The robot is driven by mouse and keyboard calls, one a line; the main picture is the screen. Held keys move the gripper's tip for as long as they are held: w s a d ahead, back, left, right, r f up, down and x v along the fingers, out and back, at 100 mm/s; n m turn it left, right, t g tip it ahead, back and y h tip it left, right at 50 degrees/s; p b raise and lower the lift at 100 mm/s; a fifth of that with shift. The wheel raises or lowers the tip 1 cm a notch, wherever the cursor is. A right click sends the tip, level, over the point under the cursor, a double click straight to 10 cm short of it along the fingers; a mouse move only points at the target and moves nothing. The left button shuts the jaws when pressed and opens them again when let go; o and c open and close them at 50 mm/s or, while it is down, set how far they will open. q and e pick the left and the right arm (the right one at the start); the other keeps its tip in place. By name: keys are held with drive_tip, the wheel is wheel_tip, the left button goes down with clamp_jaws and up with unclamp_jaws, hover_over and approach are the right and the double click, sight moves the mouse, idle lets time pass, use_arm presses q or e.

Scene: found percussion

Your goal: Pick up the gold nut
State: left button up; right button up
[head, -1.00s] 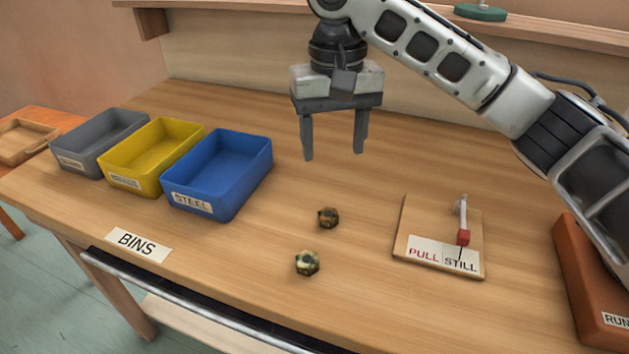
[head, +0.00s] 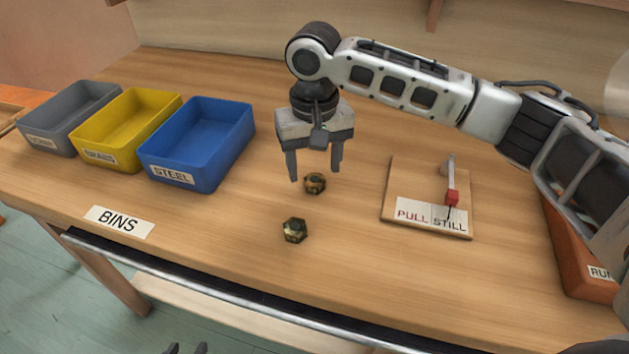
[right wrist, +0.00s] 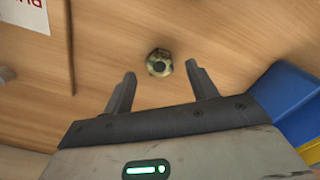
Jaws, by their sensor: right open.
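Two small dark-stained nuts lie on the wooden bench. The rear one (head: 315,183) is orange-gold; the front one (head: 295,230) is paler, greenish yellow. I cannot tell for certain which is meant by the gold nut. My right gripper (head: 316,175) is open and empty, pointing down just above and beside the rear nut. In the right wrist view one nut (right wrist: 159,62) shows just beyond the gap between the open fingertips (right wrist: 160,78); by its place it seems the rear one. Only dark tips of my left gripper (head: 187,348) show at the bottom edge, too little to judge.
Blue (head: 205,178), yellow (head: 112,155) and grey (head: 50,140) bins stand at the left. A board (head: 400,185) with a red-tipped lever (head: 452,197) lies right of the nuts. An orange-brown block (head: 572,262) is at far right. Bench around the nuts is clear.

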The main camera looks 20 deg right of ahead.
sight(314, 183)
drive_tip(key=shift+f, duration=1.35)
drive_tip(key=c, duration=1.1)
drive_tip(key=shift+c, duration=0.2)
drive_tip(key=shift+r, duration=0.2)
